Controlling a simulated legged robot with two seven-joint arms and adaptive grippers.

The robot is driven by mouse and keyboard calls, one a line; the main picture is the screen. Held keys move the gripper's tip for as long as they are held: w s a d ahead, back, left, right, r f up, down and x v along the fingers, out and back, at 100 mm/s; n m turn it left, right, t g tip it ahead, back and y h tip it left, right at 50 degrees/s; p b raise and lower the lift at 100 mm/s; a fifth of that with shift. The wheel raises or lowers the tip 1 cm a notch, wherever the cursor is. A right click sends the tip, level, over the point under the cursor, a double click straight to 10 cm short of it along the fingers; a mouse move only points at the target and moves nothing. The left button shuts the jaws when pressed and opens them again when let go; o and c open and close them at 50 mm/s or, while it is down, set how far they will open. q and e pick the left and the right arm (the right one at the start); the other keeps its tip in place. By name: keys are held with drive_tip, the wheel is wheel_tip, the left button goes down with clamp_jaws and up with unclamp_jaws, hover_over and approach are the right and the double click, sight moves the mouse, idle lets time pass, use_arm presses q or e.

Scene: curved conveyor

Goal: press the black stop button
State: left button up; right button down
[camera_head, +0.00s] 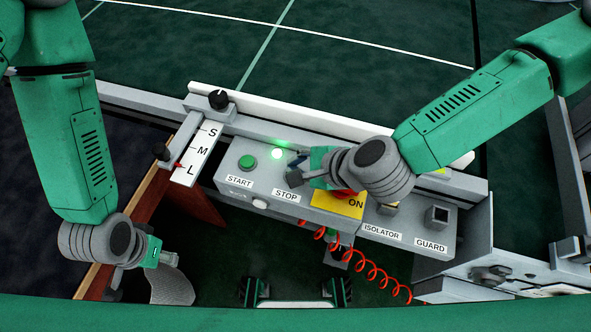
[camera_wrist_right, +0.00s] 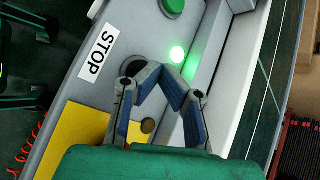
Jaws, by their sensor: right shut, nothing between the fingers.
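The grey control panel (camera_head: 232,178) carries a STOP label (camera_head: 286,196), which also shows in the wrist view (camera_wrist_right: 97,52). My right gripper (camera_head: 296,178) is over the panel just above that label, its fingers shut and empty. In the wrist view its fingertips (camera_wrist_right: 160,73) meet beside a dark round shape (camera_wrist_right: 134,66), apparently the black stop button, partly covered by a finger. I cannot tell whether they touch. In the head view the gripper hides the button. My left gripper (camera_head: 172,272) hangs low at the left, away from the panel; its fingers are unclear.
A green start button (camera_head: 248,162) and a lit green lamp (camera_head: 278,154) sit left of my right gripper. A yellow ON plate (camera_head: 340,203) lies under my right wrist. The isolator and guard box (camera_head: 410,222) is to the right. A red coiled cable (camera_head: 372,270) hangs in front.

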drive_tip(key=shift+a, duration=0.1)
use_arm(q)
drive_tip(key=shift+a+f, duration=0.1)
drive_tip(key=shift+a, duration=0.3)
use_arm(e)
drive_tip(key=shift+a, duration=0.35)
drive_tip(key=shift+d, duration=0.1)
drive_tip(key=shift+d+f, duration=0.4)
use_arm(q)
drive_tip(key=shift+d+f, duration=0.1)
drive_tip(key=shift+d, duration=0.15)
drive_tip(key=shift+a+f, duration=0.1)
drive_tip(key=shift+a, duration=0.05)
use_arm(e)
drive_tip(key=shift+a, duration=0.2)
use_arm(q)
drive_tip(key=shift+f+b, duration=0.2)
drive_tip(key=shift+b, duration=0.25)
use_arm(e)
drive_tip(key=shift+d+f, duration=0.1)
drive_tip(key=shift+f, duration=0.3)
use_arm(q)
drive_tip(key=shift+r+p, duration=0.8)
use_arm(e)
drive_tip(key=shift+a+r, duration=0.2)
drive_tip(key=shift+r, duration=0.7)
